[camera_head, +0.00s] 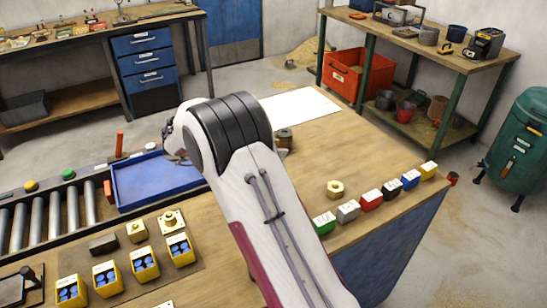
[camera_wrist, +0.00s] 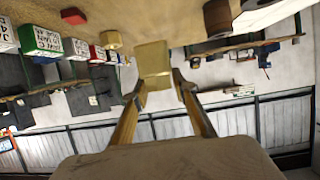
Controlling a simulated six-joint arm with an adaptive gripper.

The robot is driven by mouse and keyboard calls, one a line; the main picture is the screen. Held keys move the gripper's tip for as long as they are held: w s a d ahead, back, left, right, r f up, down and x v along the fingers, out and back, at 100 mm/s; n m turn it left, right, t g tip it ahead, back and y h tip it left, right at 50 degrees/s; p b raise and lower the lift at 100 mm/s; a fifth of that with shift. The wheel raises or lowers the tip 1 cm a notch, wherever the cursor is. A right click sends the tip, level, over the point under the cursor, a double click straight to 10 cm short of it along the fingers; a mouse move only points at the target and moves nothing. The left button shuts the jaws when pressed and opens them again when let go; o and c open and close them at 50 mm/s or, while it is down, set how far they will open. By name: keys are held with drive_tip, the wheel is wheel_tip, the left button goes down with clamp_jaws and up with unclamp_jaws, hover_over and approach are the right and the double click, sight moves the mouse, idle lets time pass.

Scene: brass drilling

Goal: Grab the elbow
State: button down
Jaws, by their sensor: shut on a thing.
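In the wrist view my gripper (camera_wrist: 160,85) is shut on a blocky brass piece (camera_wrist: 152,60), taken to be the elbow. The piece sits between the fingertips, and its bend cannot be made out from this side. In the head view my arm's white and black wrist hides the held piece and most of my gripper. Other brass parts stand on the bench in the head view: a hex-shaped one (camera_head: 335,188) to the right of my arm, and two on square bases (camera_head: 137,231) and (camera_head: 173,221) to the left.
A blue tray (camera_head: 152,184) lies left of my wrist, beside a roller conveyor (camera_head: 45,222). A brown cylinder (camera_head: 284,138) stands near a white sheet (camera_head: 300,106). Several coloured labelled blocks (camera_head: 371,200) line the right edge. Yellow bins (camera_head: 106,277) of blue parts stand front left.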

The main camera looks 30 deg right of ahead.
drive_tip(key=shift+r, duration=0.55)
